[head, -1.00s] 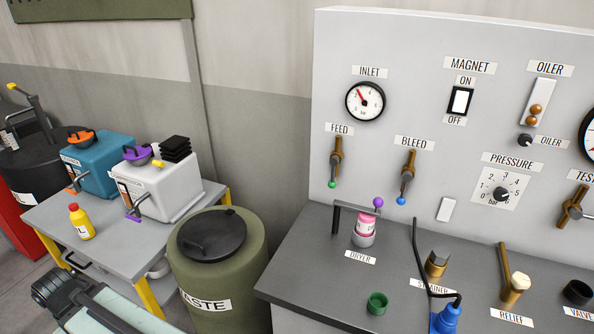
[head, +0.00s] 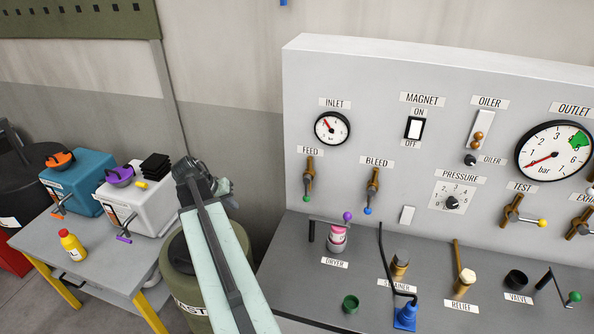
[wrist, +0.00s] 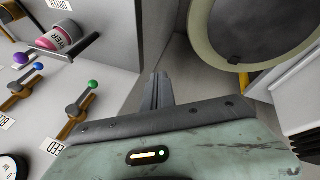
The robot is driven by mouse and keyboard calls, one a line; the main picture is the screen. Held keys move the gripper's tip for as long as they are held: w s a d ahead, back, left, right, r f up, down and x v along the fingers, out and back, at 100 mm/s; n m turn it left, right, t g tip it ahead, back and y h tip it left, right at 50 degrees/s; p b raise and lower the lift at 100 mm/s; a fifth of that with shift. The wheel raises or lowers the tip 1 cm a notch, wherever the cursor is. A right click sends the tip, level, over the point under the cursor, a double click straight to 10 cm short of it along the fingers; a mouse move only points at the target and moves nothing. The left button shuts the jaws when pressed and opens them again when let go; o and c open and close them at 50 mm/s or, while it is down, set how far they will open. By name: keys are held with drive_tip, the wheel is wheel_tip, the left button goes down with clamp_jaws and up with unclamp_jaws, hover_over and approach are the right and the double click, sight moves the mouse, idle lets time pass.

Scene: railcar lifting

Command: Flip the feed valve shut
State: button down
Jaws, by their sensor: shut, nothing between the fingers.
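The feed valve (head: 309,178) is a brass valve with a green-tipped lever pointing down, under the FEED label on the grey panel. In the wrist view the feed valve (wrist: 79,110) is to the left of my gripper, its green knob nearest the fingers. My gripper (head: 222,188) is raised over the waste bin, left of the panel and apart from the valve. In the wrist view my gripper (wrist: 158,82) shows its fingers together, with nothing between them.
The bleed valve (head: 372,190) with a blue tip is right of the feed valve. The dryer (head: 337,237) stands on the bench below. The waste bin (head: 183,267) and a side table (head: 92,251) with boxes are at the left. Air before the panel is clear.

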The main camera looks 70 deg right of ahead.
sight(307, 189)
drive_tip(key=s+d+r+m+g+p, duration=0.1)
drive_tip(key=s+d+r+m+p, duration=0.1)
drive_tip(key=s+d+r, duration=0.4)
drive_tip(key=s+d+m, duration=0.1)
drive_tip(key=s+d, duration=0.3)
drive_tip(key=s, duration=0.1)
drive_tip(key=shift+g+h, duration=0.4)
drive_tip(key=shift+r, duration=0.1)
drive_tip(key=s+d+f+b, duration=0.6)
drive_tip(key=s+f+b, duration=0.1)
drive_tip(key=f, duration=0.1)
drive_tip(key=shift+s+b, duration=0.15)
drive_tip(key=shift+b, duration=0.15)
